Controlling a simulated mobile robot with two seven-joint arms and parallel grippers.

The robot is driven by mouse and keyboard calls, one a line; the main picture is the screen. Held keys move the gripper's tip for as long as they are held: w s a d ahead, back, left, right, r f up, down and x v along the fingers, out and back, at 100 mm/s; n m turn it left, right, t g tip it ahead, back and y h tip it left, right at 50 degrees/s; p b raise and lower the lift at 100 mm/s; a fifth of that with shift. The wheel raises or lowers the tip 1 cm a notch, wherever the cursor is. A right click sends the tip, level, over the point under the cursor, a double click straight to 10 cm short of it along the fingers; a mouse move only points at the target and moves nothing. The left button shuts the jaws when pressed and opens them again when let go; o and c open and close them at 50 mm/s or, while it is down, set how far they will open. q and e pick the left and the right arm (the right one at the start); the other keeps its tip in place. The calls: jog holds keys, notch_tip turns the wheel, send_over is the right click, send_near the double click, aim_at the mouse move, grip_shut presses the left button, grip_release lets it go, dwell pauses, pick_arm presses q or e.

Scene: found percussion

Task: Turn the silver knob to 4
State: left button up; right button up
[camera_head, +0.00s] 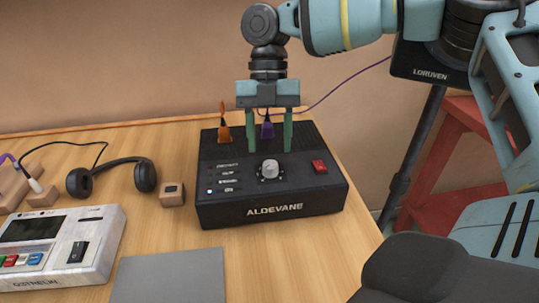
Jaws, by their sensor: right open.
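The silver knob (269,169) sits on the top face of a black box (274,213) marked ALDEVANE. Marks ring the knob, but they are too small to read, so I cannot tell its setting. My right gripper (268,150) comes down from above with its two green fingers apart. The fingertips are over the box just behind the knob, one to each side of it in the picture. I cannot tell whether they touch anything. My left gripper is not in view.
An orange plug (223,132) and a purple plug (267,131) stand at the box's back. A red switch (319,167) is right of the knob. A white device (60,245), headphones (112,177), a small wooden cube (172,194) and a grey pad (168,277) lie leftward.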

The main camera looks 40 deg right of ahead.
aim_at(270, 163)
jog(key=shift+x, duration=1.2)
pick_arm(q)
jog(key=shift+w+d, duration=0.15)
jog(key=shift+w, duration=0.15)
pick_arm(e)
jog(key=shift+s+a+f, duration=0.15)
jog(key=shift+s+f, duration=0.05)
jog(key=shift+f, duration=0.45)
jog(key=shift+c, duration=0.4)
jog(key=c, duration=0.9)
